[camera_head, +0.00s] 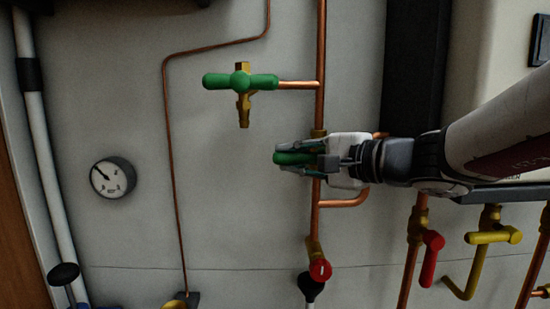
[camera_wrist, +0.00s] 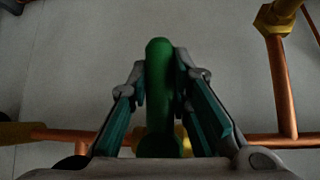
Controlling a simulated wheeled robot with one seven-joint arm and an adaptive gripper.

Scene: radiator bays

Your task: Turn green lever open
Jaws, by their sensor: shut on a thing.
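A green lever (camera_head: 293,158) sits on the vertical copper pipe near the middle of the head view. Its handle points left, across the pipe, and its far end shows beyond my fingers. My gripper (camera_head: 300,158) reaches in from the right and is shut on this lever. In the wrist view the green lever (camera_wrist: 159,88) stands between the two fingers of my gripper (camera_wrist: 160,85), with a finger on each side. The valve body is mostly hidden behind my gripper. A second green handle (camera_head: 240,81), a bar set level on a brass tap, is higher up and left.
A pressure gauge (camera_head: 112,178) is on the wall at left. A red-handled valve (camera_head: 319,270) is below my gripper. Another red lever (camera_head: 431,258) and a yellow lever (camera_head: 493,237) are at lower right. Copper pipes (camera_head: 317,223) run close by; bare wall lies left of the lever.

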